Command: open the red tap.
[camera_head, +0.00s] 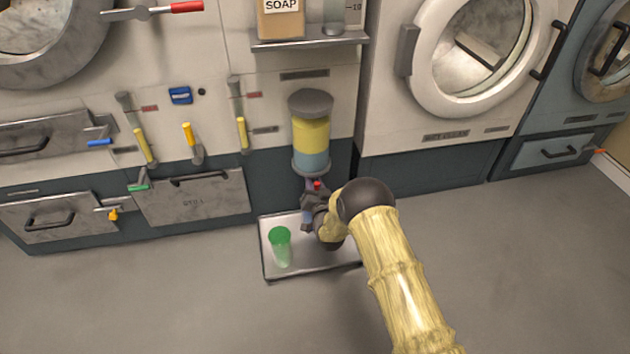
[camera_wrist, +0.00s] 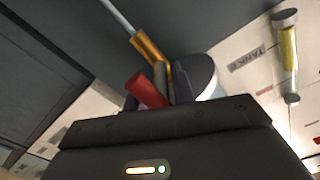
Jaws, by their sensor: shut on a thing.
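The red tap (camera_head: 317,185) is a small red handle just under a clear vessel with a yellow layer over a blue one (camera_head: 311,140). In the wrist view the red handle (camera_wrist: 146,91) sticks out between the dark fingers. My gripper (camera_head: 312,200) is at the tap below the vessel and is shut on the red handle; it also shows in the wrist view (camera_wrist: 158,92). The fingers and wrist hide most of the tap body, so I cannot tell its exact angle.
Yellow-handled levers (camera_head: 241,133) line the panel at left. A soap shelf (camera_head: 310,40) is above; a round-door machine (camera_head: 460,75) stands right.

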